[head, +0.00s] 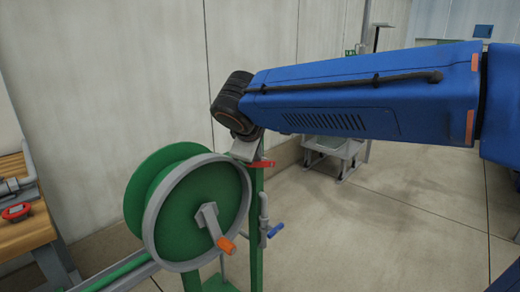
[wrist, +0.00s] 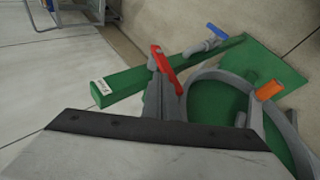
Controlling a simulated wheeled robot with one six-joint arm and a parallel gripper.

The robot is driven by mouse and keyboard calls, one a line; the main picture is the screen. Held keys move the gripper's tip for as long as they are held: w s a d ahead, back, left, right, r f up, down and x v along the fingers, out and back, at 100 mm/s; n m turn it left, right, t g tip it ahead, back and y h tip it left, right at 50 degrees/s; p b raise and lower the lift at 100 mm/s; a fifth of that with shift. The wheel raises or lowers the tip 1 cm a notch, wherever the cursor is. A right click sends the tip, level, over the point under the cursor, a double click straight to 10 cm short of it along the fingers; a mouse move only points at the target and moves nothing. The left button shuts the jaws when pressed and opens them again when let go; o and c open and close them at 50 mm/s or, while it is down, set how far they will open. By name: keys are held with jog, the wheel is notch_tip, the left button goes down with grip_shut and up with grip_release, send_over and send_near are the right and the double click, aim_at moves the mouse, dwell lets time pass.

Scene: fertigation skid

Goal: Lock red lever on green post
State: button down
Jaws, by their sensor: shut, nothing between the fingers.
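The red lever (head: 262,164) sits on the upper part of the green post (head: 257,225), just below my gripper (head: 246,149). In the wrist view the red lever (wrist: 166,68) juts from the side of the green post (wrist: 135,86), on a grey fitting. The post top carries a small white label (wrist: 100,91). In the wrist view my gripper (wrist: 155,130) fills the bottom as a grey block with a dark edge. It is shut and empty. The lever looks apart from it in the wrist view; the head view does not settle the gap.
A green hose reel (head: 185,210) with an orange-handled crank (head: 226,243) stands left of the post. A blue-handled valve (head: 274,230) is lower on the post's right. A wooden bench (head: 25,225) with a red knob (head: 16,211) is far left.

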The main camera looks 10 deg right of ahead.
jog(key=shift+s+a+f, duration=0.25)
jog(key=shift+a+f, duration=0.1)
jog(key=shift+f, duration=0.3)
jog(key=shift+s+a+f, duration=0.25)
jog(key=shift+a+f, duration=0.05)
jog(key=shift+f, duration=0.3)
jog(key=shift+s+a+f, duration=0.15)
jog(key=shift+f, duration=0.55)
jog(key=a+v, duration=0.1)
jog(key=v, duration=1.1)
jog(key=shift+a+r, duration=0.2)
jog(key=shift+r, duration=0.15)
